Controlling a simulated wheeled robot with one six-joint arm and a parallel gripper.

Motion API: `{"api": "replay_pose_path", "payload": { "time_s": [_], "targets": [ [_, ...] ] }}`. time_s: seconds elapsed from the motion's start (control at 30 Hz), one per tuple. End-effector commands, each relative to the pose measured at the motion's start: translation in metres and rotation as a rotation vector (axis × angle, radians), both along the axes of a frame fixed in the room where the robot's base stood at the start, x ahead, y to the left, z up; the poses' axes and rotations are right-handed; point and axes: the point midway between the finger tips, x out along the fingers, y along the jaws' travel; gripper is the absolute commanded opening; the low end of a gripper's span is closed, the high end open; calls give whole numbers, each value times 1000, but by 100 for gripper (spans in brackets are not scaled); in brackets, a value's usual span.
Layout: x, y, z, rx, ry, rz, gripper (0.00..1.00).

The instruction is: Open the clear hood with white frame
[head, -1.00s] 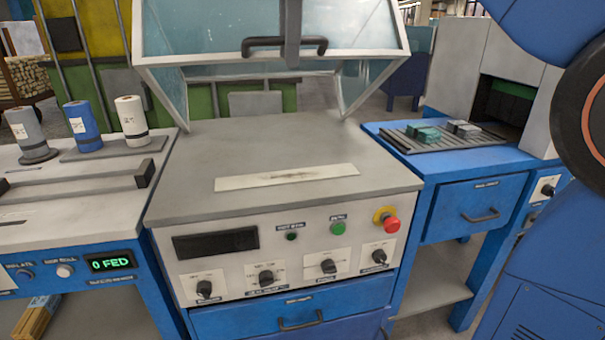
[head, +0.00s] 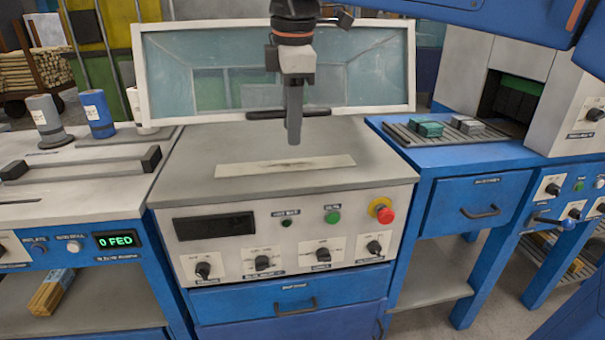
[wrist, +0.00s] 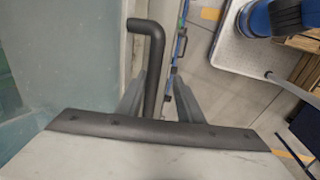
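The clear hood with white frame (head: 408,65) stands partly raised over the grey machine top. Its lower front edge is clear of the deck, and the deck beneath is uncovered. Its dark handle (head: 318,113) runs along that edge. In the wrist view the handle (wrist: 153,65) lies between my two fingers, close to the left one, with a gap on the right. My gripper (head: 293,138) points down in front of the handle; in the wrist view (wrist: 162,80) its fingers look open around it. The head view shows the fingers edge-on, and the hinges are hidden.
A pale strip (head: 285,166) lies on the deck. The control panel below has an emergency stop (head: 385,214). A blue bench with a slatted tray (head: 405,130) stands at the right. A bench with spools (head: 98,115) stands at the left.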

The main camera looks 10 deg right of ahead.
Motion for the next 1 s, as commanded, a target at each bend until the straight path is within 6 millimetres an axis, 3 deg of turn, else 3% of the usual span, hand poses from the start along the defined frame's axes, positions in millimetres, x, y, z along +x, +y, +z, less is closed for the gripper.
{"api": "replay_pose_path", "payload": {
  "time_s": [0.5,0.7,1.0],
  "targets": [
    [-14,7,-78,-1,2,1,33],
    [-16,7,-94,0,0,1,33],
    [-16,7,-99,1,-1,0,33]
  ]
}}
